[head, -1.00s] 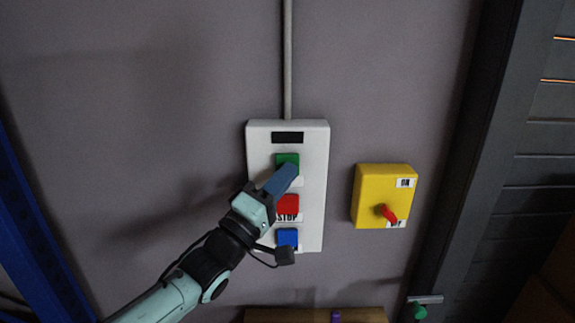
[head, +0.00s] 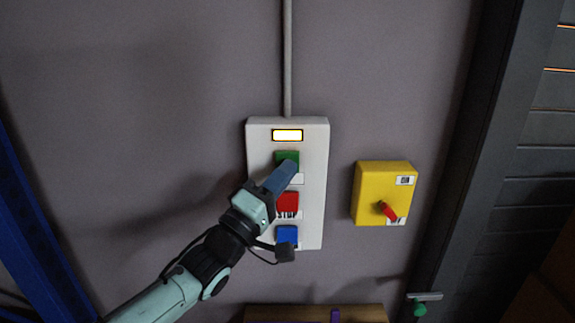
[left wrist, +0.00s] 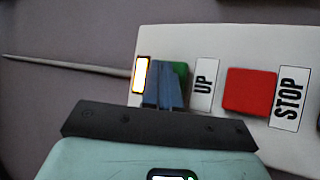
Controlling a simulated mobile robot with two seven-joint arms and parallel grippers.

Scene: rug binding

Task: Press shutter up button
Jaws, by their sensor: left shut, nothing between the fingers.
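The white control panel (head: 312,215) is on the wall in the middle of the head view. Its green button (head: 287,156) is at the top, beside a label reading UP in the left wrist view (left wrist: 203,84). My left gripper (head: 287,168) is shut and empty, its fingertips at the green button and covering part of it. The left wrist view also shows the fingers (left wrist: 165,88) over the green button (left wrist: 181,70); whether they touch it I cannot tell. The indicator window (head: 287,135) above the button is lit yellow-white. My right gripper is not in view.
A red STOP button (head: 287,202) and a blue button (head: 287,235) lie below on the panel. A yellow switch box (head: 370,190) with a red handle is to the right. A dark slatted shutter (head: 545,160) stands at far right.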

